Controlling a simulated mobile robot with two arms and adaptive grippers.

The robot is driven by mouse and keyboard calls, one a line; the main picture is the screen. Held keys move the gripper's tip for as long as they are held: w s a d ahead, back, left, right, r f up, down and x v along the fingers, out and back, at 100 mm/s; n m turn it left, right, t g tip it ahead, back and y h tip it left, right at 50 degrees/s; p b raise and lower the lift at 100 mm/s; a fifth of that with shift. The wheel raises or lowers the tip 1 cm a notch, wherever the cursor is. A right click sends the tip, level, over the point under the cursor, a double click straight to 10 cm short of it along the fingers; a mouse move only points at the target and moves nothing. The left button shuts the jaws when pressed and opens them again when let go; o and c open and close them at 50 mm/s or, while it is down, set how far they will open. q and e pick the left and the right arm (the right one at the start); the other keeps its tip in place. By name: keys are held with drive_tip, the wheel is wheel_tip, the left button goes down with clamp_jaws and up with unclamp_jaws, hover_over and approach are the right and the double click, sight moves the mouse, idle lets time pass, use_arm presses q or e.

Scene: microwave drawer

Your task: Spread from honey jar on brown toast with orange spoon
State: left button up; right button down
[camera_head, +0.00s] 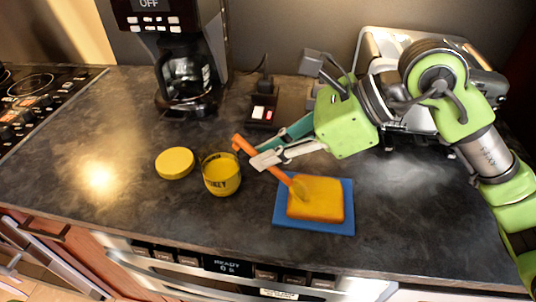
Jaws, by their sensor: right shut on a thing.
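The honey jar (221,175) stands open on the dark counter, with yellow contents and dark lettering partly readable. Its yellow lid (175,163) lies flat to its left. The toast (325,203) lies on a blue square board (285,222) to the right of the jar; its top looks orange-yellow. My right gripper (254,156) comes in from the right and is shut on the handle of the orange spoon (276,173). The spoon slants down to the right, and its bowl is over the left part of the toast, seemingly touching it. My left gripper is not in view.
A coffee maker (187,75) stands at the back, with a small switch box (262,105) to its right. A silver toaster (375,48) is behind my right arm. A stovetop (30,95) is at the left. The counter left of the lid is clear.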

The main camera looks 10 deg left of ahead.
drive_tip(key=shift+w, duration=0.6)
drive_tip(key=shift+w, duration=0.15)
drive_tip(key=shift+w, duration=1)
drive_tip(key=shift+d, duration=0.1)
drive_tip(key=shift+d+f+b, duration=0.2)
drive_tip(key=shift+d+b, duration=0.4)
drive_tip(key=shift+d, duration=0.7)
drive_tip(key=shift+d, duration=0.1)
drive_tip(key=shift+d+r, duration=0.15)
drive_tip(key=shift+d, duration=1.25)
